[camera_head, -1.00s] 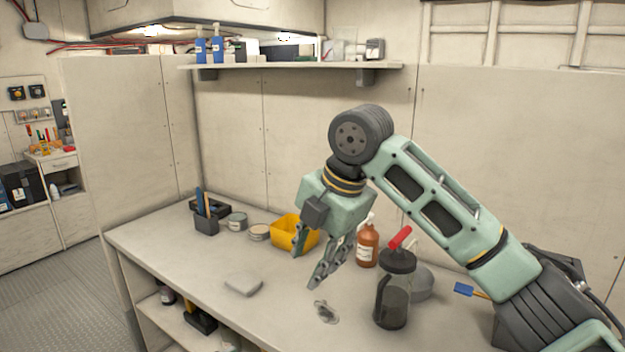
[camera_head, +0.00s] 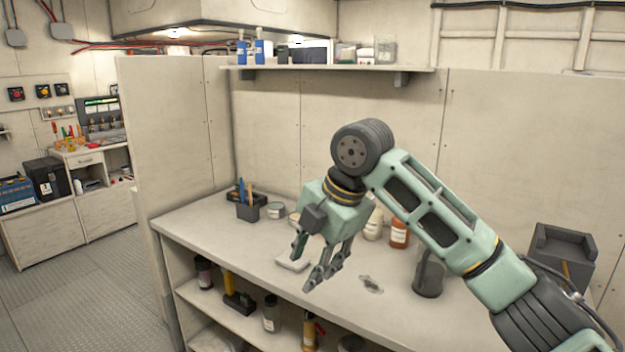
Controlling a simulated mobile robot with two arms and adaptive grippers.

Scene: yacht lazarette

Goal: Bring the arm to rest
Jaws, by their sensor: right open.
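My right gripper (camera_head: 306,266) hangs in front of the workbench (camera_head: 190,223), fingers pointing down. Its two fingers are apart and nothing is between them. The right arm comes in from the right, folded with its elbow above the bench. A grey pad (camera_head: 290,262) on the bench top shows partly behind the fingers. My left gripper does not show.
A dark stain or rag (camera_head: 370,284), a dark jug (camera_head: 428,275) and an orange bottle (camera_head: 399,234) are on the bench. A pen holder (camera_head: 247,211) stands at its left. A lower shelf holds bottles (camera_head: 270,314). The floor (camera_head: 85,290) at left is clear.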

